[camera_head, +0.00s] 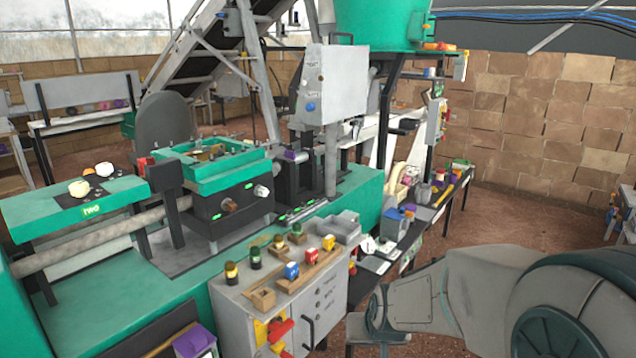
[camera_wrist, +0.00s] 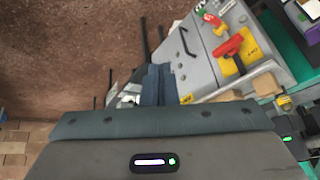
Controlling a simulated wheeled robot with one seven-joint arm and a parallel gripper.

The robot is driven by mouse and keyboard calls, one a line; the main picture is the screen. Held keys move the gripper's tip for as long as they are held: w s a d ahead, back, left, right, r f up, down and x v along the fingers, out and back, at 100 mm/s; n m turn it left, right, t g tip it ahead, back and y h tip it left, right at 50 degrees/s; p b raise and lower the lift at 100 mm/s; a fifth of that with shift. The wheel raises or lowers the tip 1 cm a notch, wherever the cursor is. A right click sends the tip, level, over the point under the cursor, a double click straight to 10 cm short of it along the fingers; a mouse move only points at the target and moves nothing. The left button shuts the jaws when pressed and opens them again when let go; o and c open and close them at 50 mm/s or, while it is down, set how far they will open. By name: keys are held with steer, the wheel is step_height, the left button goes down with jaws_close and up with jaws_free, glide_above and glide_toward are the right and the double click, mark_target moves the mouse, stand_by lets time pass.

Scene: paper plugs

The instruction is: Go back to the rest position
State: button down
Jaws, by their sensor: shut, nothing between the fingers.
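My arm reaches in from the lower right of the head view. My gripper (camera_head: 376,308) is at its end, low in front of the grey cabinet's right side (camera_head: 335,290). In the wrist view my gripper's fingers (camera_wrist: 158,84) are together with nothing between them. Beyond them is the brown floor (camera_wrist: 70,60), and the cabinet with its red handle (camera_wrist: 230,46) on a yellow plate stands to the right. The gripper appears apart from the cabinet; the exact gap is hard to tell.
The cabinet top holds wooden trays (camera_head: 312,272) with coloured plugs. The green machine (camera_head: 215,170) stands behind it. A dark bench (camera_head: 410,235) with small boxes runs along the right of the machine. Open floor (camera_head: 520,215) lies further right, before the brick wall (camera_head: 545,110).

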steer(key=s+d+r+g+h+p, duration=0.1)
steer(key=s+d+r+p, duration=0.4)
steer(key=s+r, duration=1.1)
steer(key=r+g+p, duration=0.1)
steer(key=p, duration=0.2)
steer(key=shift+r+g+p, duration=0.25)
steer(key=shift+g+p, duration=0.05)
steer(key=shift+p, duration=0.1)
steer(key=shift+s, duration=0.15)
